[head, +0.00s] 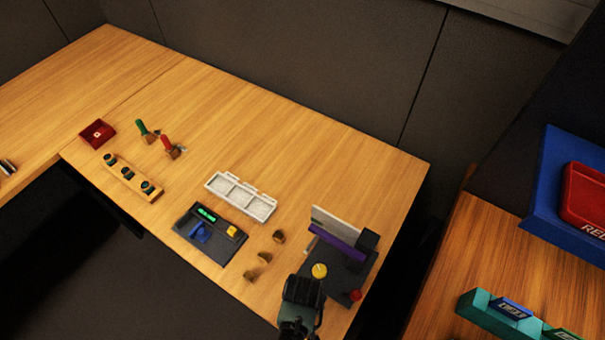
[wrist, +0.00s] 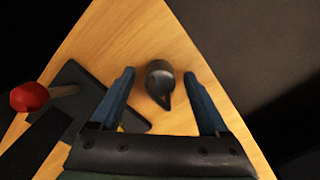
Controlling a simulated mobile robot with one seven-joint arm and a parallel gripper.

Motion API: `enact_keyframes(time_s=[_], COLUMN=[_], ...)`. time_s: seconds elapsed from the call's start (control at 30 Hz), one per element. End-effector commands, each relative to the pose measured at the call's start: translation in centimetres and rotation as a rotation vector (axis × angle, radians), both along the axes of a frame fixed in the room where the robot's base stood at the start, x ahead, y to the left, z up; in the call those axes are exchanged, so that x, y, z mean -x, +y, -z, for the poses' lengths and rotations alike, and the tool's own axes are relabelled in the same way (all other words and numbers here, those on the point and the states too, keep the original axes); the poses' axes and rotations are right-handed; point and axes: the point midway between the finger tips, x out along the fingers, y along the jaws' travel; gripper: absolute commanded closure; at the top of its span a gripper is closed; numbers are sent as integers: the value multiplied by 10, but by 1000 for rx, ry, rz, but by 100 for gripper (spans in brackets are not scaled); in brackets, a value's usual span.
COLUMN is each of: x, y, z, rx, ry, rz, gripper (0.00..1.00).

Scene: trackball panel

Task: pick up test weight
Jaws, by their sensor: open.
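In the wrist view, a dark grey, shiny rounded piece with a tapered end, which looks like the test weight (wrist: 160,80), stands on the wooden table. My gripper (wrist: 158,74) is open, with one blue finger on each side of the weight in the picture. A gap of wood shows between the weight and each finger; the height above it is hard to judge. In the head view, my gripper (head: 300,292) is over the table's near right part, and I cannot make out the weight there; it may be hidden behind my gripper.
The knob (wrist: 30,96) is at left in the wrist view. Several brown pegs (head: 278,236) and a white tray (head: 241,196) stand farther left.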

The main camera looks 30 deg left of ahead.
Motion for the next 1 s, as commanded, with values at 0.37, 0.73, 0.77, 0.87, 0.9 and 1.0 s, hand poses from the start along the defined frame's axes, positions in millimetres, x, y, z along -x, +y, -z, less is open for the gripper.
enact_keyframes(time_s=[0.37,0.73,0.77,0.87,0.9,1.0], x=[0,0,0,0,0,0], y=[0,0,0,0,0,0], z=[0,-1,-1,-1,-1,-3], rx=[1,0,0,0,0,0], ry=[1,0,0,0,0,0], rz=[0,0,0,0,0,0], gripper=[72,100,100,100,100,100])
